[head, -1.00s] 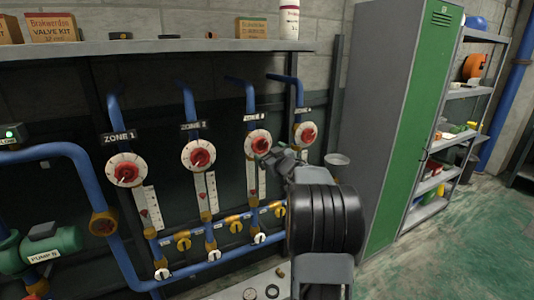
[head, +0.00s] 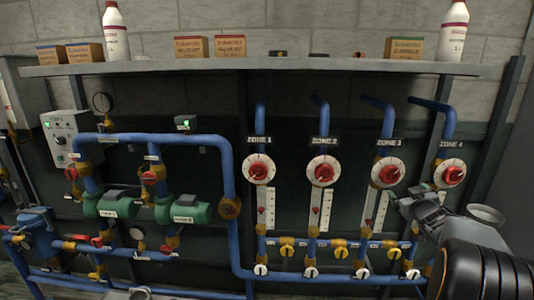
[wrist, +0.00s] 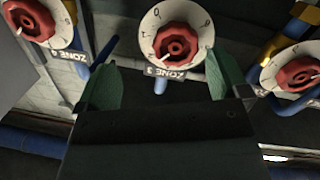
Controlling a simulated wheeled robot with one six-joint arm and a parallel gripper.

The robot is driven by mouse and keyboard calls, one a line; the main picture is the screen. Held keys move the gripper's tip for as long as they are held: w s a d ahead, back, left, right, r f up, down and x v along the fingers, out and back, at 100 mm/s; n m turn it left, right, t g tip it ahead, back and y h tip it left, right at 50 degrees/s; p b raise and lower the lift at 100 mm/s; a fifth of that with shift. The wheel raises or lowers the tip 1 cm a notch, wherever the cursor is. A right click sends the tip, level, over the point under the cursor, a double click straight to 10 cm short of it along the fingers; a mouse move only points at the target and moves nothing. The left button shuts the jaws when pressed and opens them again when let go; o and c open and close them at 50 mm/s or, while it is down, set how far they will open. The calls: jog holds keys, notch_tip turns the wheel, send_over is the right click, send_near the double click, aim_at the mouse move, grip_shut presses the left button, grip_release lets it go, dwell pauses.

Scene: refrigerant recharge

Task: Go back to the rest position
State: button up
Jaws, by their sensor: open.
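My gripper (head: 410,200) is at the right in the head view, in front of the pipe wall between the Zone 3 dial (head: 387,173) and the Zone 4 dial (head: 452,173). In the wrist view my gripper (wrist: 160,85) shows two green fingers spread apart with nothing between them. The red-knobbed Zone 3 dial (wrist: 176,40) lies beyond the fingertips, apart from them as far as I can tell. The Zone 4 dial (wrist: 38,20) is at the upper left there, and another dial (wrist: 295,72) is at the right.
A shelf (head: 250,69) with boxes and bottles runs above the dials. Blue pipes (head: 229,175) and green pumps (head: 113,204) stand to the left. Yellow and white valves (head: 340,252) line the low pipes. A grey funnel-like dish (head: 486,214) is beside my arm.

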jog(key=s+d+f+m+g+h, duration=0.2)
jog(key=s+f+m+g+h, duration=0.1)
jog(key=s+f+g, duration=0.3)
jog(key=s+a+f+m+g+y, duration=0.1)
jog(key=s+a+f+g, duration=0.2)
jog(key=s+a, duration=0.3)
jog(key=s+a+f+m+g+y, duration=0.1)
jog(key=s+a+f+g+y, duration=0.15)
jog(key=a, duration=0.55)
jog(key=s+a+n+y, duration=0.2)
jog(key=s+a, duration=0.4)
jog(key=a, duration=0.4)
jog(key=s+a+n+y, duration=0.1)
jog(key=s+a, duration=0.5)
jog(key=a, duration=0.3)
jog(key=shift+a+r+n+g+y, duration=0.35)
jog(key=shift+a+r+n+g, duration=0.05)
jog(key=shift+g, duration=0.05)
